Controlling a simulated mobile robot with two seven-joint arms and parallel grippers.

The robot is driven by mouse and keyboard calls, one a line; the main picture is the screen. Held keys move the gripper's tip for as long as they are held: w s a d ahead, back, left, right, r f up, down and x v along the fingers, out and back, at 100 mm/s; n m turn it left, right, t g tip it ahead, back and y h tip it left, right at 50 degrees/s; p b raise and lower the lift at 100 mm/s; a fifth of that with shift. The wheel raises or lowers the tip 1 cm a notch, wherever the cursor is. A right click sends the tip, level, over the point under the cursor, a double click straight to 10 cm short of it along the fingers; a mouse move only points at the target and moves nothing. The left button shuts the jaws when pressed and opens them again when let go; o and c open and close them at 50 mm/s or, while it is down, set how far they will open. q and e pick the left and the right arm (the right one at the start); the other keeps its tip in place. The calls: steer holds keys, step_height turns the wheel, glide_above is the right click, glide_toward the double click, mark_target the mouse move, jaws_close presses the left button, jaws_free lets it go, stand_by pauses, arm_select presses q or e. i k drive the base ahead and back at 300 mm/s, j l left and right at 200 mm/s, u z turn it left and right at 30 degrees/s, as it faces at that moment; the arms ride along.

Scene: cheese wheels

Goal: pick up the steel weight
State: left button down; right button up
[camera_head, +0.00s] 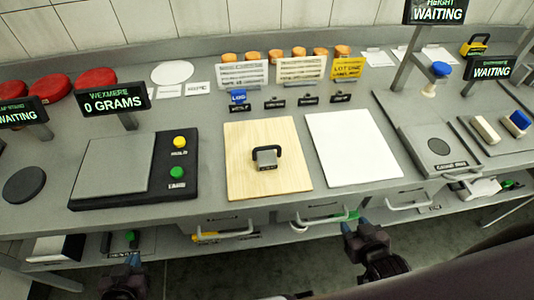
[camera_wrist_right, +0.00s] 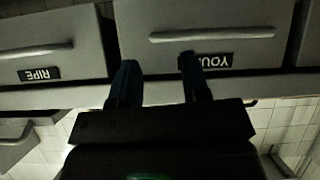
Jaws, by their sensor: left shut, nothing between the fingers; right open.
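The steel weight (camera_head: 266,160) is a small grey block with a black handle. It sits upright on the pale wooden board (camera_head: 240,185) in the middle of the bench. My left gripper (camera_head: 122,264) is shut and empty, low in front of the bench at the lower left, apart from the weight. My right gripper (camera_head: 354,227) is open and empty, in front of the bench and to the right of the weight. In the right wrist view its two fingers (camera_wrist_right: 158,66) stand apart before the drawer fronts, and the weight does not show.
A scale (camera_head: 115,165) with yellow and green buttons stands left of the board. A white sheet (camera_head: 350,150) lies to its right. Signs and orange-topped items (camera_head: 276,54) line the back. Drawer handles (camera_head: 323,216) jut from the bench front.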

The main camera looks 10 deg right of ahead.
mark_target(266, 158)
steer(key=j, duration=0.45)
steer(key=k+j+z, duration=0.1)
steer(key=j, duration=0.35)
steer(key=k+j, duration=0.1)
steer(key=j, duration=0.35)
steer(key=j+z, duration=0.1)
steer(key=j, duration=0.35)
steer(key=k, duration=0.05)
